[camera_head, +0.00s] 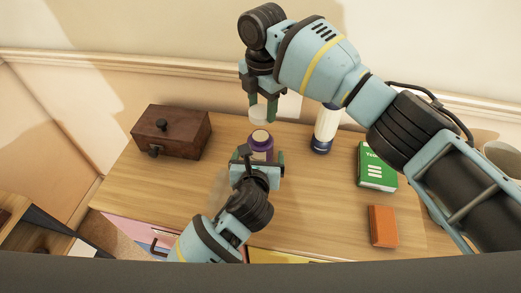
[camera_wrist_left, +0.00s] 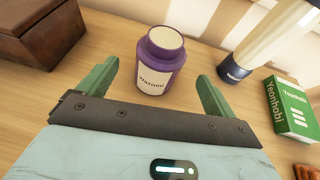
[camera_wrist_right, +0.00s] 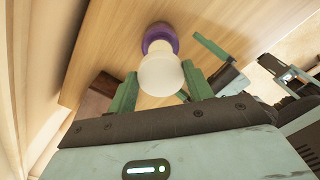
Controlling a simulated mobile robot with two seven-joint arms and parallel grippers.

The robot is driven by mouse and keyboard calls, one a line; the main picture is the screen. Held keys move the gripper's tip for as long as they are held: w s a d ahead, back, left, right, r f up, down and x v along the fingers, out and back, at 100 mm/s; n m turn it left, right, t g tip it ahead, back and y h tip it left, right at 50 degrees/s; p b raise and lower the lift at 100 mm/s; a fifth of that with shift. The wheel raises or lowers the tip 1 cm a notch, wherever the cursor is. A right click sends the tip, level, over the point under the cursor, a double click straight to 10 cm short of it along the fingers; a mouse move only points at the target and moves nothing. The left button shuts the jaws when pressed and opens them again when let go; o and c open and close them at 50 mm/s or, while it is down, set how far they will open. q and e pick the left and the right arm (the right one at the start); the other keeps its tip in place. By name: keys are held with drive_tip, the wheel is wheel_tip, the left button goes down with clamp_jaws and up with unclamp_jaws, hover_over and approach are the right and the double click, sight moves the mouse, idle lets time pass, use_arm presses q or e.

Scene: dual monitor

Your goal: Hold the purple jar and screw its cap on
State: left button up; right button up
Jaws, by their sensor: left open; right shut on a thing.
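The purple jar (camera_head: 261,147) stands upright on the wooden table with its pale top facing up. It has a white label, seen in the left wrist view (camera_wrist_left: 153,80). My left gripper (camera_head: 260,162) is open low at the jar, with one finger to each side and gaps between fingers and jar. My right gripper (camera_head: 264,108) is shut on the white cap (camera_head: 258,114) and holds it above and behind the jar, apart from it. In the right wrist view the cap (camera_wrist_right: 161,75) partly hides the jar (camera_wrist_right: 158,32).
A dark wooden box (camera_head: 172,132) stands at the left. A white and dark-blue bottle (camera_head: 324,130) is right of the jar. A green book (camera_head: 376,166) and an orange block (camera_head: 383,226) lie further right. Bare tabletop lies left of the jar.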

use_arm(q)
drive_tip(key=x, duration=0.8)
drive_tip(key=shift+w, duration=0.2)
drive_tip(key=c, duration=1.4)
drive_tip(key=shift+c, duration=0.2)
use_arm(e)
hover_over(262, 135)
drive_tip(key=shift+f, duration=2.5)
drive_tip(key=shift+w+f, duration=0.1)
drive_tip(key=shift+f, duration=0.8)
drive_tip(key=shift+f, duration=0.55)
use_arm(q)
drive_tip(key=c, duration=0.5)
use_arm(e)
drive_tip(key=o, duration=0.6)
use_arm(q)
drive_tip(key=shift+a, duration=0.1)
use_arm(e)
drive_tip(key=o, duration=0.3)
